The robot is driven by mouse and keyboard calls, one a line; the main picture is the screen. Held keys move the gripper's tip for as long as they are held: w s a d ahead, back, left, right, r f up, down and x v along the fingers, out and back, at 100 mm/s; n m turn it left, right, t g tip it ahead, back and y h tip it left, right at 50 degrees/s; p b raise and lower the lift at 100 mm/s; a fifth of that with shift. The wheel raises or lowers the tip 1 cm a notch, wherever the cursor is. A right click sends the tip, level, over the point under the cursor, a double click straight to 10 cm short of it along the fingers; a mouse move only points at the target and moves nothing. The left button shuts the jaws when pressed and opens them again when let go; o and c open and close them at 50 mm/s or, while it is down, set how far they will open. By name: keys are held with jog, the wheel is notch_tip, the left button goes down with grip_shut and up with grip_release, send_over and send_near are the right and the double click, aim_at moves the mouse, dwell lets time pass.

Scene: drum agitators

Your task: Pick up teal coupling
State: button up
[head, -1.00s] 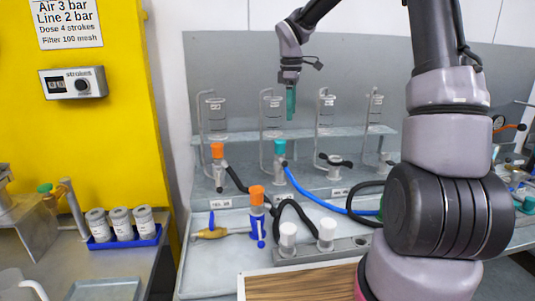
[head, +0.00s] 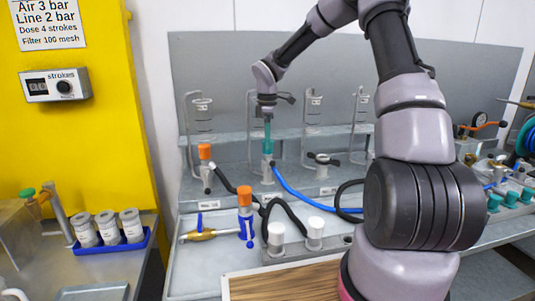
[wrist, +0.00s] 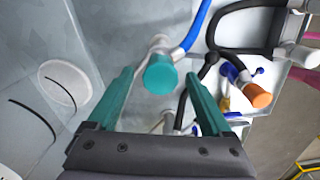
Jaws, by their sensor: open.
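The teal coupling (wrist: 160,74) is a short round cap on a pale fitting with a blue hose (wrist: 197,28) beside it in the wrist view. My gripper (wrist: 160,80) is open, with one teal finger to each side of the coupling in that picture. Gaps show between the coupling and both fingers; whether they are level with it in depth I cannot tell. In the head view my gripper (head: 267,138) points down over the coupling's place at the rack. Its teal fingers there blend with the coupling and largely hide it.
Orange couplings stand to the left (head: 205,151) and in front (head: 244,195). Glass cylinders (head: 203,120) stand along the rack behind. Black hoses (head: 285,207) and white caps (head: 276,233) lie nearer. A brass part with a blue handle (head: 200,234) lies on the tray.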

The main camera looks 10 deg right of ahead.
jog(key=shift+f, duration=0.9)
grip_shut()
jog(key=shift+r, duration=0.1)
notch_tip(320, 180, up, 10)
jog(key=shift+f, duration=0.1)
